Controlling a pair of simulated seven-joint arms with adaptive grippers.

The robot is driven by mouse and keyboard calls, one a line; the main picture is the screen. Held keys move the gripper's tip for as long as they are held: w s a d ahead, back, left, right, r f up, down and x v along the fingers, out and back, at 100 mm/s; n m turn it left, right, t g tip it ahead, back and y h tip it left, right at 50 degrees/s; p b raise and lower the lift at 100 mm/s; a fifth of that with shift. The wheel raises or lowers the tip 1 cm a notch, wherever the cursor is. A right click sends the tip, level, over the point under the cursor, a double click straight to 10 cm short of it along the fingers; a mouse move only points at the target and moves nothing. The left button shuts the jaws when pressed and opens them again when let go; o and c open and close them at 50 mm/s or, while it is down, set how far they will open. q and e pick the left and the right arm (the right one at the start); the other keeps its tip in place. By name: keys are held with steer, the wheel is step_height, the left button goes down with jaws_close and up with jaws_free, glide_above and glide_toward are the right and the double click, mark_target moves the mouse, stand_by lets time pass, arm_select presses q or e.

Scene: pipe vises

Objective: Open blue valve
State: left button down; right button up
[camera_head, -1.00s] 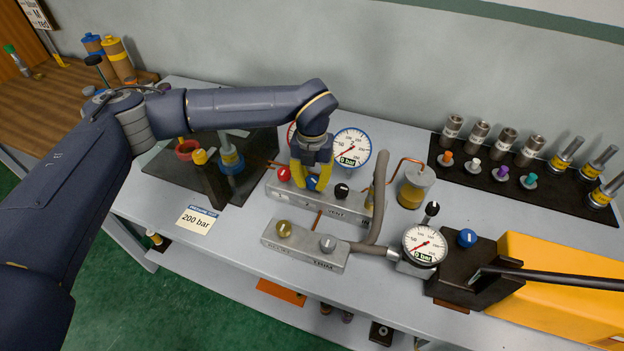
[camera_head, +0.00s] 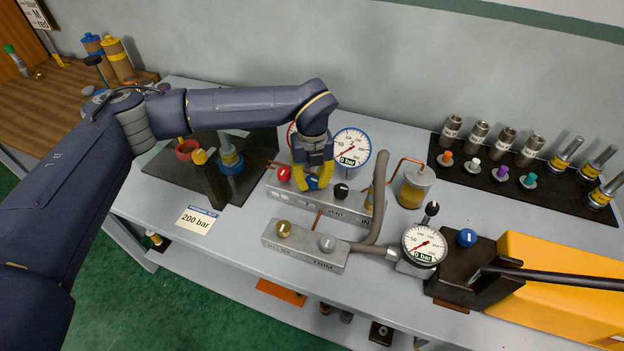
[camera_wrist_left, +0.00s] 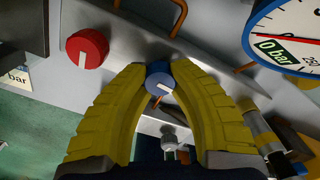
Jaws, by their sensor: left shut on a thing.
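The blue valve knob (camera_head: 312,183) sits on top of the rear grey manifold block (camera_head: 343,213), between a red knob (camera_head: 284,174) and a black knob (camera_head: 341,190). My left gripper (camera_head: 314,182) comes down from above with its yellow fingers shut on the blue knob. In the left wrist view the blue knob (camera_wrist_left: 160,76) lies between the two fingertips (camera_wrist_left: 161,78), and its white mark points to the lower right. The red knob (camera_wrist_left: 87,48) is apart from the fingers there. My right gripper is not in view.
A round gauge (camera_head: 351,148) reading 0 bar stands just behind the knob. A second gauge (camera_head: 424,245) reads 0 bar at the front right. The front block (camera_head: 305,246) carries a brass and a grey knob. A grey hose (camera_head: 378,205) curves at the right.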

mark_target(312, 180)
arm_select(q)
steer(key=shift+s+f, duration=0.1)
steer(key=c, duration=1)
jaws_free()
steer(key=shift+r, duration=0.2)
step_height(312, 180, up, 12)
steer(key=shift+f, duration=0.15)
